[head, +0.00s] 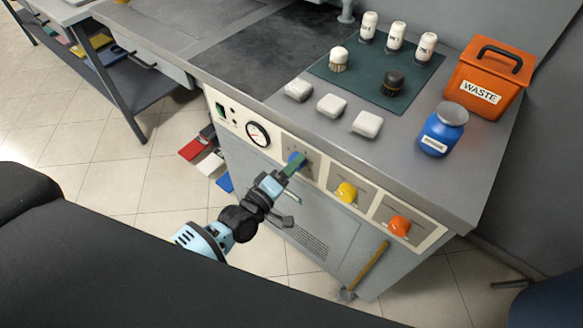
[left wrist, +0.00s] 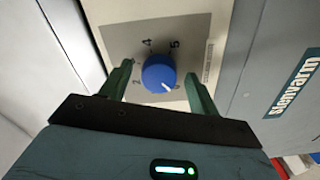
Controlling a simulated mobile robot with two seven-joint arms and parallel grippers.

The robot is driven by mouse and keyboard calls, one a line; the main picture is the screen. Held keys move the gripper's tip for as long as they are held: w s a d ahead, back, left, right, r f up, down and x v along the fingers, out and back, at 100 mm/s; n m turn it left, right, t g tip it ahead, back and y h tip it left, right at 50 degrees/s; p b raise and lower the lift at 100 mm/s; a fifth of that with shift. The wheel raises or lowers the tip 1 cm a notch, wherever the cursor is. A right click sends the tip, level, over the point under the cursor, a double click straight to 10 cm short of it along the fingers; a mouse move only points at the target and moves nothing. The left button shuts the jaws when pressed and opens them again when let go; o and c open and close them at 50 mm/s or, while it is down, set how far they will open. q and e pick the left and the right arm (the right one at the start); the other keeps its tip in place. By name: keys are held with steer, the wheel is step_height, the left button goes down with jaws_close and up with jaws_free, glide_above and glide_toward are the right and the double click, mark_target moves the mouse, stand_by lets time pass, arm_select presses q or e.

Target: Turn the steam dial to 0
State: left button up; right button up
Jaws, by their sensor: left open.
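In the head view my left gripper (head: 293,168) partly covers the blue dial (head: 292,156) on the bench's front panel. My right gripper is not in view.
A yellow dial (head: 346,193) and an orange dial (head: 399,226) sit to the right on the panel; a gauge (head: 258,133) is to the left. The grey bench top above holds white blocks, brushes, bottles, a blue jar (head: 442,130) and an orange waste bin (head: 488,80).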

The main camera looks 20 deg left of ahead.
arm_select(q)
steer(key=v, duration=0.8)
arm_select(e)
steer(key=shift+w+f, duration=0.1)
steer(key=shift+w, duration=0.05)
arm_select(q)
steer(key=shift+w, duration=0.1)
steer(key=s+a+f+m+g+y+p, duration=0.1)
steer(key=s+m, duration=0.5)
steer(key=s, duration=0.8)
steer(key=s+a+f+m+g+y+p, duration=0.1)
steer(key=s+f+m+g+y+p, duration=0.2)
steer(key=s, duration=1.1)
step_height(320, 180, down, 3)
steer(key=m+g+p, duration=0.1)
steer(key=m+g, duration=0.2)
steer(key=g, duration=0.1)
steer(key=shift+s+f, duration=0.15)
steer(key=shift+s, duration=0.1)
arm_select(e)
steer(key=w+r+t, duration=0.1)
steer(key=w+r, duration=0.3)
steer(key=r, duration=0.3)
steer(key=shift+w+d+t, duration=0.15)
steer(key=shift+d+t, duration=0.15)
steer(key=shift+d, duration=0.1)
arm_select(q)
steer(key=shift+a, duration=0.1)
